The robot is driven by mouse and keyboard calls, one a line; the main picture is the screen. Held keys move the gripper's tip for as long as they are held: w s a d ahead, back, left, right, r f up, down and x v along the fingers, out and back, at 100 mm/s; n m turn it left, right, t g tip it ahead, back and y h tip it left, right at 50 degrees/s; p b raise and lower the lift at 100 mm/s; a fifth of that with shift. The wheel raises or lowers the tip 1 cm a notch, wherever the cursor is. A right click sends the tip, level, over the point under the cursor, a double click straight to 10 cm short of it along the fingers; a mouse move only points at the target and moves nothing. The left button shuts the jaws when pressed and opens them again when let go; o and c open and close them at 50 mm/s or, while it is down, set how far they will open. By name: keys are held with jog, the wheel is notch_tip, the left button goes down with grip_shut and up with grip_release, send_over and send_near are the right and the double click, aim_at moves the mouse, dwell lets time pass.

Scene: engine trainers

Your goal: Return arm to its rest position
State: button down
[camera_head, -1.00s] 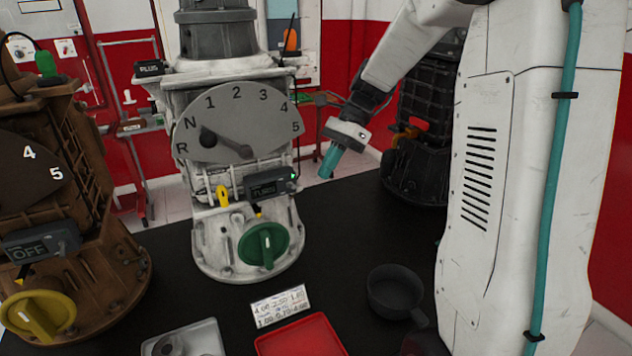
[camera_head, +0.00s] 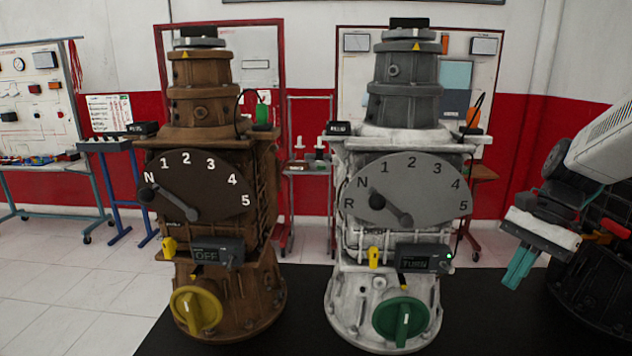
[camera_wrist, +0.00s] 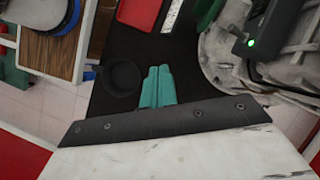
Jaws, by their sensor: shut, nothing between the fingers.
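My gripper (camera_head: 520,266) is at the right side of the head view, right of the white engine trainer and apart from it. Its teal fingers are together and empty, pointing down; they also show in the wrist view (camera_wrist: 158,86). My arm comes in from the right edge with the forearm sloping down to the gripper. The upper part of the arm is out of the head view.
A brown trainer (camera_head: 228,200) and a white trainer (camera_head: 350,240) stand on the black table (camera_head: 290,335). A dark trainer (camera_head: 590,290) is behind my gripper at right. A dark pan (camera_wrist: 122,78) lies on the table below. Wheeled stands (camera_head: 100,165) are at back left.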

jog(key=s+a+r+n+t+h, duration=0.1)
jog(key=s+a+n, duration=0.3)
jog(key=s, duration=0.5)
jog(key=s+a+r+n+t+h, duration=0.1)
jog(key=s+a+n+h, duration=0.3)
jog(key=s+n, duration=0.4)
jog(key=shift+s+a+r+t, duration=0.35)
jog(key=shift+s+a+t, duration=0.25)
jog(key=shift+s, duration=0.45)
jog(key=shift+d, duration=0.1)
